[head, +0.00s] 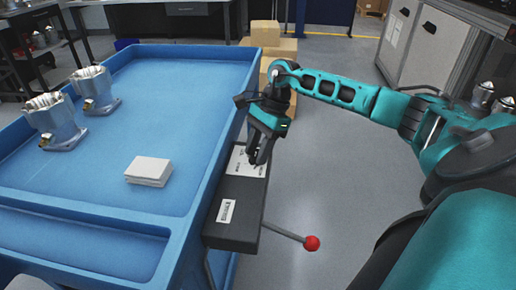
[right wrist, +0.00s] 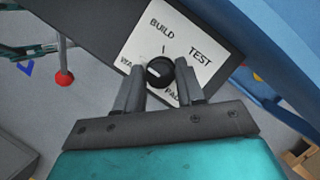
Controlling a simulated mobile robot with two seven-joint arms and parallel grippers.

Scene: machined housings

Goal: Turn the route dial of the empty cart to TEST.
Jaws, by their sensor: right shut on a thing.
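A blue cart (head: 200,62) fills the left of the head view. It carries two metal housings (head: 50,122) (head: 95,90) and a white stack (head: 149,170), so this cart is not empty. A dark control box (head: 238,191) on its right side bears a white dial plate (head: 250,163), also in the right wrist view (right wrist: 150,38). BUILD and TEST are readable there; two other labels are partly hidden. My right gripper (head: 257,160) (right wrist: 162,80) is shut on the black route dial (right wrist: 159,70). I cannot tell where its pointer aims. My left gripper is not in view.
A lever with a red ball (head: 312,243) sticks out from the box, also in the right wrist view (right wrist: 64,78). Cardboard boxes (head: 265,35) stand behind the cart. A grey cabinet (head: 415,45) stands at the back right.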

